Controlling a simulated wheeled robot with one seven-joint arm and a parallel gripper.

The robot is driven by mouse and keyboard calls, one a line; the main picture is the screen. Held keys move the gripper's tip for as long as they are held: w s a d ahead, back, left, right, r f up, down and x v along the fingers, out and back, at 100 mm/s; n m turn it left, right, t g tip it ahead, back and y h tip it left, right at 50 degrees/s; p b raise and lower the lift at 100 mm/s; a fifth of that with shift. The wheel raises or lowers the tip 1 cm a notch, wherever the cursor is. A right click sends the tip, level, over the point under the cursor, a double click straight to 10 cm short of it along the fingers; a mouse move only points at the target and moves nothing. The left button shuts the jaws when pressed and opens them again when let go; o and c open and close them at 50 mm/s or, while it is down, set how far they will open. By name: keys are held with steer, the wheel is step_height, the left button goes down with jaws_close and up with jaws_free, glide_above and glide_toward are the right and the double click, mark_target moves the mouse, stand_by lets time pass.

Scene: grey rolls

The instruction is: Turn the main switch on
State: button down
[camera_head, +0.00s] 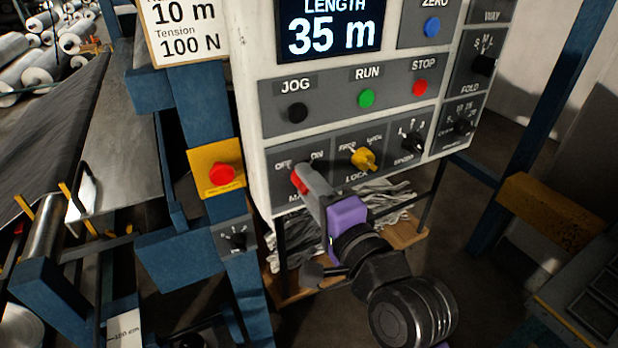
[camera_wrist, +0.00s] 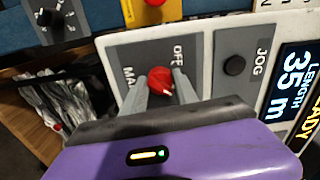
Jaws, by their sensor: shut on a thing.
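The main switch is a red knob (camera_head: 298,182) at the lower left of the white control panel, below the OFF and ON labels. My gripper (camera_head: 303,179) reaches it from below right, its grey fingers shut on the knob. In the wrist view the red knob (camera_wrist: 160,79) sits between the two fingertips (camera_wrist: 161,88). A small white mark shows on the knob's lower right side, away from the OFF label. The ON label is hidden there. In the head view the fingers cover part of the knob.
Beside the switch is a yellow lock knob (camera_head: 363,159). Above are black JOG (camera_head: 297,112), green RUN (camera_head: 366,98) and red STOP (camera_head: 420,87) buttons. A red button on a yellow box (camera_head: 222,174) sits left. The display (camera_head: 330,32) reads LENGTH 35 m.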

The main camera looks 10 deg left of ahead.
steer(key=shift+d+m+p, duration=0.1)
steer(key=shift+m+p, duration=0.2)
steer(key=shift+m, duration=0.3)
steer(key=c, duration=0.9)
jaws_free()
steer(key=shift+c, duration=0.2)
steer(key=b+v, duration=0.1)
steer(key=v, duration=0.6)
steer(key=shift+s+d, duration=0.2)
steer(key=shift+s, duration=0.1)
